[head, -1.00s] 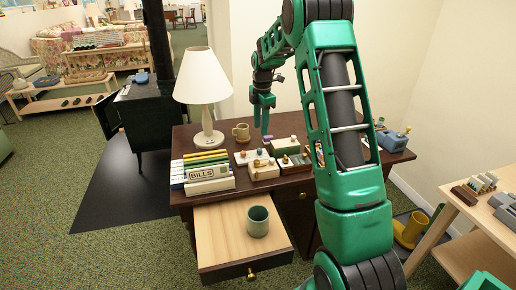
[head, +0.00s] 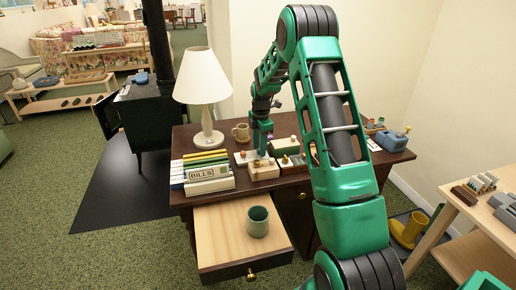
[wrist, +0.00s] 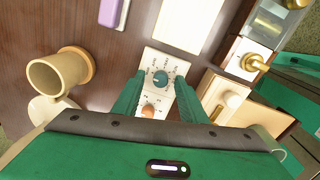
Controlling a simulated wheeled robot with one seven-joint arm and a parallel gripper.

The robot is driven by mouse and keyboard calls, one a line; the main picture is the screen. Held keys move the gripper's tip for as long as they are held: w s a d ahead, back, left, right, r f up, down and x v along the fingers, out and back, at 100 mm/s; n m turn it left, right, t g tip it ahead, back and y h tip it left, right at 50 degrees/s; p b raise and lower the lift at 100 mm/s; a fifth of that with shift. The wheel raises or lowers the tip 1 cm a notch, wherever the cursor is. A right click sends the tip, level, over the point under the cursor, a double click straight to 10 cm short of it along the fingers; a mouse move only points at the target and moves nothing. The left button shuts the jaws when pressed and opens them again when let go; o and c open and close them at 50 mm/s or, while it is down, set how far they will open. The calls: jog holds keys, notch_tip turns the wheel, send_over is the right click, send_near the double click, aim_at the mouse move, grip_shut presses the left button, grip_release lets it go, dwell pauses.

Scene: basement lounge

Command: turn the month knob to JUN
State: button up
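My gripper (wrist: 160,84) is open and empty, pointing down over the panel, with one finger on each side of the knobs. I cannot tell whether the fingers touch anything. It also shows in the head view (head: 262,152).
The dark desk (head: 183,140) holds a lamp (head: 205,85), a tan mug (head: 240,133) and a BILLS box (head: 209,178). The open drawer (head: 218,232) holds a green cup (head: 258,221).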

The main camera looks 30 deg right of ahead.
jog(key=shift+c, duration=0.3)
grip_shut()
